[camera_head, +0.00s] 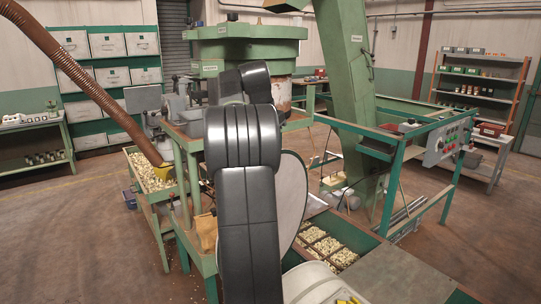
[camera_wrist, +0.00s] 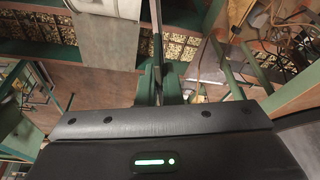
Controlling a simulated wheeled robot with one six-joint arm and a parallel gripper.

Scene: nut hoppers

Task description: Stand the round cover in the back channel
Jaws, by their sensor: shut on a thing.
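The round cover (camera_head: 292,188) is a thin pale grey disc, held upright behind my dark arm in the head view, which hides its left part. In the wrist view the cover (camera_wrist: 157,42) shows nearly edge-on as a thin strip between the fingers. My gripper (camera_wrist: 159,82) has two green fingers shut on the cover. In the head view the gripper is hidden behind my arm. The cover seems to be above the nut hoppers, but its height is unclear. I cannot make out the back channel in either view.
A compartment tray of nuts (camera_head: 322,243) lies right of the cover, with a flat grey-brown surface (camera_head: 400,272) nearer. A slanted green column (camera_head: 352,100) and a green frame with a control panel (camera_head: 452,142) stand behind. A nut bin (camera_head: 150,172) under a brown hose is at left.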

